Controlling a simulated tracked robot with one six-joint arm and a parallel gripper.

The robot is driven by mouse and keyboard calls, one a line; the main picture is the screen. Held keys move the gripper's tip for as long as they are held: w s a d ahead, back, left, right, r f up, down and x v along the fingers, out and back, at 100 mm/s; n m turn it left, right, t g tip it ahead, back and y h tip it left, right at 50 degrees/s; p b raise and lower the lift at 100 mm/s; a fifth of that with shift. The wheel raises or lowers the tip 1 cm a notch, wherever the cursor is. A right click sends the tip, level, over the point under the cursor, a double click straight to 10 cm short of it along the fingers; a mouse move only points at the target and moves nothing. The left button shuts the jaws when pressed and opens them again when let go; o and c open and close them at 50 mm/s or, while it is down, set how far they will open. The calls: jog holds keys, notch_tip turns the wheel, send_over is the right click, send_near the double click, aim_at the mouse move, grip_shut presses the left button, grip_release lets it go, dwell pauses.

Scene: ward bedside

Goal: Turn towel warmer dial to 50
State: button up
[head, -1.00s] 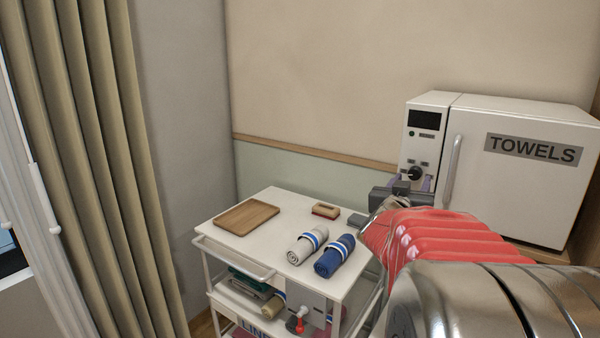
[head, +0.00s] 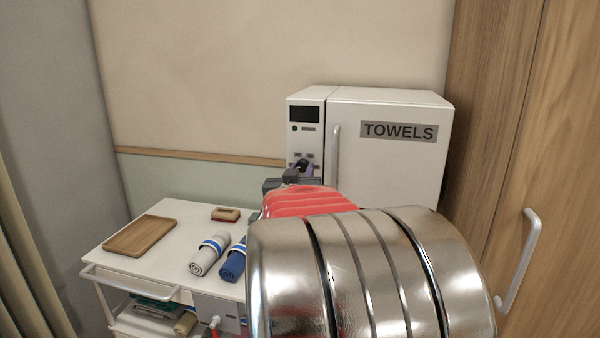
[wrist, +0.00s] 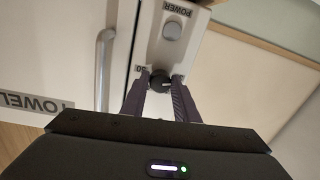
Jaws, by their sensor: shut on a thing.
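The white towel warmer (head: 392,166) stands behind the trolley, its door marked TOWELS. Its narrow control panel (head: 303,132) is on the left, with a dark display on top. The black dial (wrist: 160,81) sits low on that panel; in the head view the dial (head: 303,165) is partly hidden by my gripper. My gripper (wrist: 160,84) has its two fingers shut on the dial, one on each side, in the wrist view. A printed number ending in 0 shows beside the dial; the pointer's setting cannot be read.
A grey round knob or button (wrist: 172,30) marked POWER is near the dial. The door handle (head: 335,160) runs close beside the panel. The white trolley (head: 178,217) holds a wooden tray (head: 141,235), a brush-like block (head: 225,214) and rolled towels. A wooden cupboard (head: 500,130) stands at right.

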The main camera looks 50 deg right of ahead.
jog(key=shift+c, duration=1.4)
jog(key=shift+a, duration=0.3)
jog(key=shift+c, duration=0.7)
jog(key=shift+d, duration=0.3)
